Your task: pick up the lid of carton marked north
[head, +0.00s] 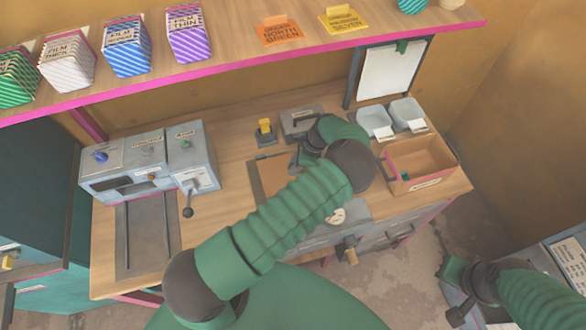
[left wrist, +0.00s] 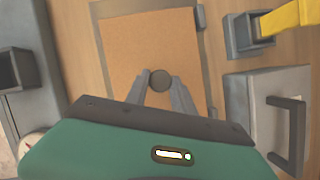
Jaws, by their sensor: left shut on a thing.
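No carton marked north can be made out; the only readable "north" is on an orange card (head: 279,31) on the shelf. My left gripper (left wrist: 160,82) is shut on a dark round knob (left wrist: 160,80) above a flat brown panel (left wrist: 150,40) in the left wrist view. Whether the knob belongs to a lid or to this panel I cannot tell. In the head view my left arm hides the knob and part of the brown panel (head: 272,172). My right gripper (head: 456,290) is at the lower right, away from the bench; its jaws are unclear.
A grey box with a dark handle (left wrist: 284,120) and a yellow-topped holder (head: 265,132) stand close to the panel. A grey machine (head: 150,160) is at left, an open wooden tray (head: 421,160) at right. Striped film cartons (head: 126,48) stand on the pink-edged shelf.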

